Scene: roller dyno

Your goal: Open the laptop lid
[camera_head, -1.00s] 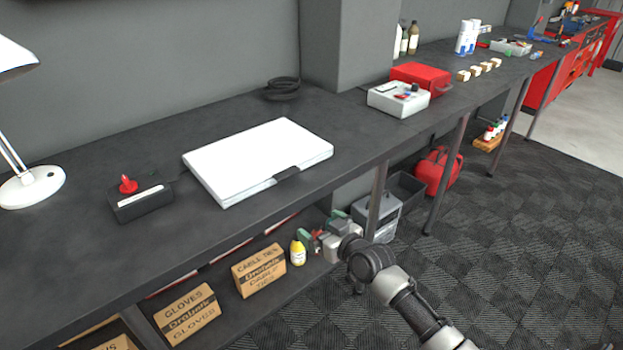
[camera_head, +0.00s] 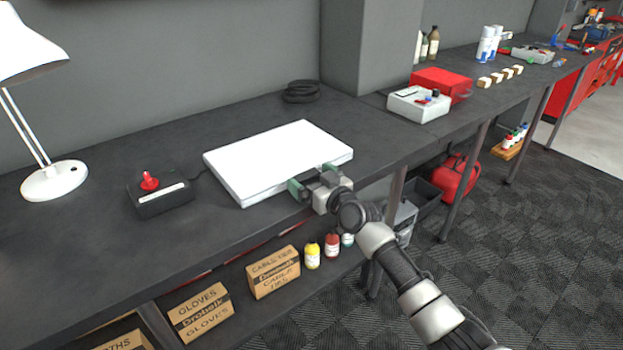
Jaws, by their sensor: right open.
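The laptop (camera_head: 275,155) is a flat white slab with its lid shut, lying on the dark workbench. My right gripper (camera_head: 312,180) is at the laptop's front edge, near its right half, with its jaws open. It covers the dark notch at the middle of that front edge. I cannot tell whether the fingers touch the laptop. My left gripper is not in view.
A black box with a red knob (camera_head: 149,181) and a white lamp (camera_head: 54,180) stand left of the laptop. A coiled black cable (camera_head: 301,92) lies behind it. A grey-white device (camera_head: 418,104) and red box (camera_head: 441,84) stand right. The workbench (camera_head: 90,255) is clear in front.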

